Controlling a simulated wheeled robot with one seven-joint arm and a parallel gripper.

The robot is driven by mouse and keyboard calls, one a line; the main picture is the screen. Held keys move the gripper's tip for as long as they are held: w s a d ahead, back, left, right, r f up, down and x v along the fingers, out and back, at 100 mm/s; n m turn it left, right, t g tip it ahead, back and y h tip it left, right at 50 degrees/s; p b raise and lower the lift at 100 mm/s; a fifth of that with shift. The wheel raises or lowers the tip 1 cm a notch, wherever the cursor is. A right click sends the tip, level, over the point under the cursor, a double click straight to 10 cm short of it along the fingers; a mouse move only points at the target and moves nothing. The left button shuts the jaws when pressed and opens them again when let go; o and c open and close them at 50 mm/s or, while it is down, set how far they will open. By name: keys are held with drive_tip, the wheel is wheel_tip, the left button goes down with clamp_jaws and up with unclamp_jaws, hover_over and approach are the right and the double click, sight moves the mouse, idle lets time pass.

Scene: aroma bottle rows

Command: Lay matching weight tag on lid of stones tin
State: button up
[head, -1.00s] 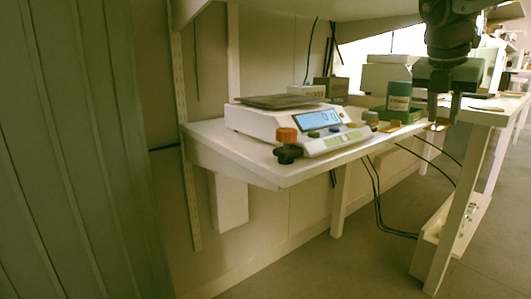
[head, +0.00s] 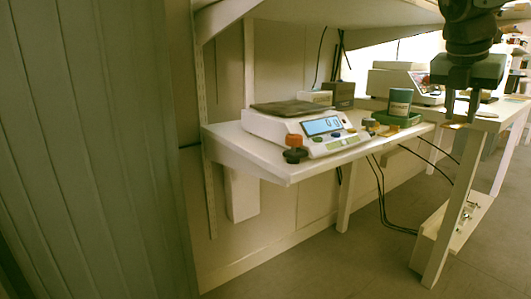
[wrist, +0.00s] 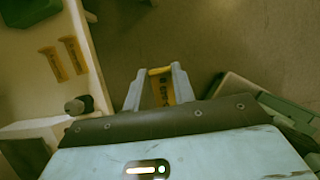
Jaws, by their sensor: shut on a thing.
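My gripper (head: 461,118) hangs at the right in the head view, past the front edge of the shelf. In the wrist view its two fingers (wrist: 155,92) are shut on a yellow tag (wrist: 161,90) with dark print, too small to read. The tag is held clear above the floor. A dark green tin (head: 399,103) with a light label stands upright in a green tray (head: 406,119) on the shelf, left of my gripper. Its label is too small to read. Two more yellow tags (wrist: 52,65) (wrist: 74,55) lie on the shelf in the wrist view.
A white scale (head: 290,128) with a lit display stands on the shelf (head: 245,143). An orange-and-black knob-like piece (head: 294,149) is at its front corner. Dark and grey boxes (head: 339,93) stand behind. Another shelf overhangs above. The floor (head: 350,255) in front is clear.

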wheel_tip(320, 180, up, 47)
drive_tip(key=p, duration=4.6)
drive_tip(key=b, duration=2.8)
hover_over(457, 122)
wheel_tip(457, 122, down, 28)
drive_tip(key=shift+r, duration=0.15)
drive_tip(key=shift+r+p, duration=0.15)
drive_tip(key=shift+p, duration=0.15)
